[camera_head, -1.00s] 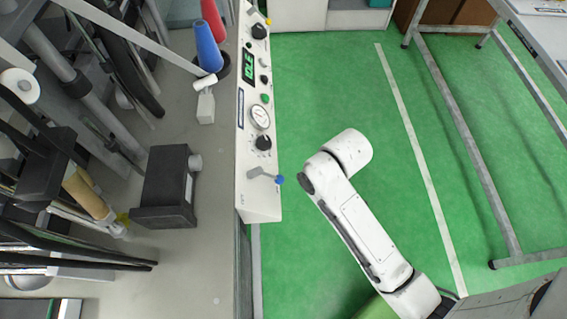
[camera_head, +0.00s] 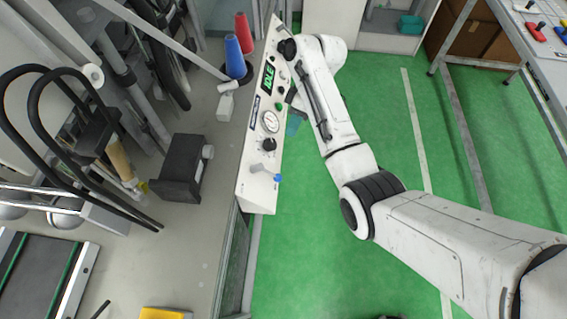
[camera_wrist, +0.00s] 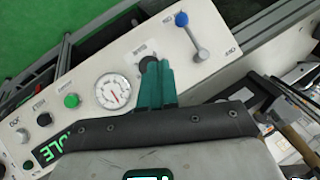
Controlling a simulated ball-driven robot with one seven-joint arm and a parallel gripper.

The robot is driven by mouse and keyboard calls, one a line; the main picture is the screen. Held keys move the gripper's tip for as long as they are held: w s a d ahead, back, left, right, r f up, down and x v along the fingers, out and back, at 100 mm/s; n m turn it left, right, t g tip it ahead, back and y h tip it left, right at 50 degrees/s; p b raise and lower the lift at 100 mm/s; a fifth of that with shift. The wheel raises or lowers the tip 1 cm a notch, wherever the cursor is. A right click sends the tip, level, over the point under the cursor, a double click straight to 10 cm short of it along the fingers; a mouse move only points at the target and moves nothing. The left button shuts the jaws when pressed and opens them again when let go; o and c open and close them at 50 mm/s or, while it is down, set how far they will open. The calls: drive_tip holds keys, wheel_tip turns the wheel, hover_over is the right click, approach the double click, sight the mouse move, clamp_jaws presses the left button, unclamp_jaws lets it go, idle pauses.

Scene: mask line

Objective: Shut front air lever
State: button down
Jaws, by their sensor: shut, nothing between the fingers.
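The front air lever is a grey handle with a blue ball end, near the front end of the white control panel (camera_head: 258,198). In the head view the lever (camera_head: 264,173) has its ball toward the panel's right edge. In the wrist view the lever (camera_wrist: 192,38) slants from its pivot up-left to the ball, with small labels to either side. My gripper (camera_wrist: 156,66) is shut and empty, its teal fingers side by side. They show over the panel close to a black knob (camera_wrist: 147,61), left of the lever and apart from it. Contact with the knob cannot be told.
The panel also carries a round gauge (camera_wrist: 113,90), a green button (camera_wrist: 72,101) and a green IDLE display (camera_head: 268,77). Blue and red cones (camera_head: 235,57) and a black box (camera_head: 183,168) stand on the grey bench. Green floor lies open right of the panel.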

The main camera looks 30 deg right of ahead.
drive_tip(key=shift+w+d+r, duration=0.1)
drive_tip(key=shift+w+r, duration=0.05)
drive_tip(key=shift+r, duration=0.2)
drive_tip(key=shift+s+a+f+p, duration=0.2)
drive_tip(key=shift+s+a+f, duration=0.45)
drive_tip(key=shift+a+f, duration=0.75)
drive_tip(key=shift+s+a+f+p, duration=0.15)
drive_tip(key=shift+s+a+f, duration=0.65)
drive_tip(key=shift+f, duration=0.95)
drive_tip(key=shift+s+a+f+p, duration=0.2)
drive_tip(key=shift+s+a+f, duration=0.25)
drive_tip(key=shift+a+f, duration=1.05)
drive_tip(key=shift+d+f, duration=0.1)
drive_tip(key=shift+d, duration=0.05)
drive_tip(key=shift+w+f+b, duration=0.1)
drive_tip(key=shift+f+b, duration=0.05)
drive_tip(key=shift+b, duration=0.25)
